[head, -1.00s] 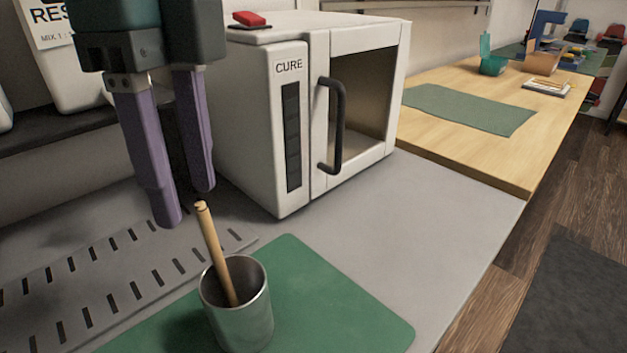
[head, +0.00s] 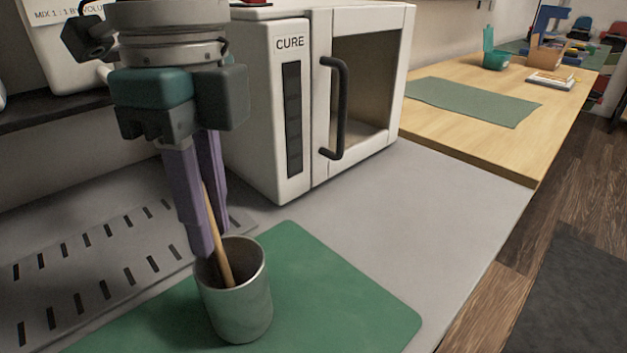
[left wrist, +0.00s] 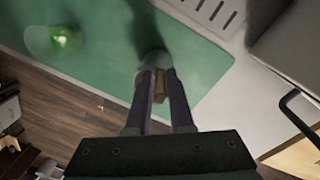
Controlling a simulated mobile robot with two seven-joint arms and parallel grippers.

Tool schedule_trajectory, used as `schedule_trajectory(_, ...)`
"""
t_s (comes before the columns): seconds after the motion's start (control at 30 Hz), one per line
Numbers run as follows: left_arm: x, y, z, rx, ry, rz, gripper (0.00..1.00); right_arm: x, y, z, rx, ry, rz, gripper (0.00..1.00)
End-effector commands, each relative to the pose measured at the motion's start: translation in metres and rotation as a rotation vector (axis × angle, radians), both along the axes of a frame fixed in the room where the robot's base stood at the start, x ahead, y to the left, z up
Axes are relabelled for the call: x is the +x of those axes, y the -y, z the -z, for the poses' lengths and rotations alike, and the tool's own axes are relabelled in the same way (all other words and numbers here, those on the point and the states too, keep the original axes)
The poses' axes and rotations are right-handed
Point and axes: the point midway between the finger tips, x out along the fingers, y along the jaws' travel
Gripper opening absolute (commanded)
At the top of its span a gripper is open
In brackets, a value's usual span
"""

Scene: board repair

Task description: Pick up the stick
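The stick (head: 219,240) is a thin tan rod standing tilted in a grey metal cup (head: 240,305), its lower end hidden inside. The cup stands on a green mat (head: 335,290). My left gripper (head: 211,225) points down over the cup with its purple fingers close together on either side of the stick's upper part, shut on it. In the left wrist view the stick's end (left wrist: 160,86) shows between the two fingers, with the cup (left wrist: 152,60) beyond. My right gripper is in neither view.
A white box labelled CURE (head: 275,120) with a dark handle stands behind the cup. A slotted grey plate (head: 95,265) lies to the left. A wooden table (head: 470,130) adjoins at right. The left wrist view shows a round dish with green contents (left wrist: 65,40) on the mat.

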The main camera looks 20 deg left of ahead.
Motion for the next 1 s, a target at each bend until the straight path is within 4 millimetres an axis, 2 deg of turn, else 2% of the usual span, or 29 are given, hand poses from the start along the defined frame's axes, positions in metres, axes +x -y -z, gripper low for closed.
schedule_trajectory(0.03,0.000,0.000,0.000,0.000,0.000,0.000,0.14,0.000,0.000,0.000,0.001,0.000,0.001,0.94)
schedule_trajectory(0.17,0.000,0.000,0.000,0.000,0.000,0.000,0.00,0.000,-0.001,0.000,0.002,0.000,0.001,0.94)
schedule_trajectory(0.77,0.000,0.000,0.000,0.000,0.000,0.000,0.00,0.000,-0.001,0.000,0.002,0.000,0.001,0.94)
schedule_trajectory(1.0,0.000,0.000,-0.017,0.000,0.002,0.000,0.00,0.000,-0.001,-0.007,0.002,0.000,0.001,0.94)
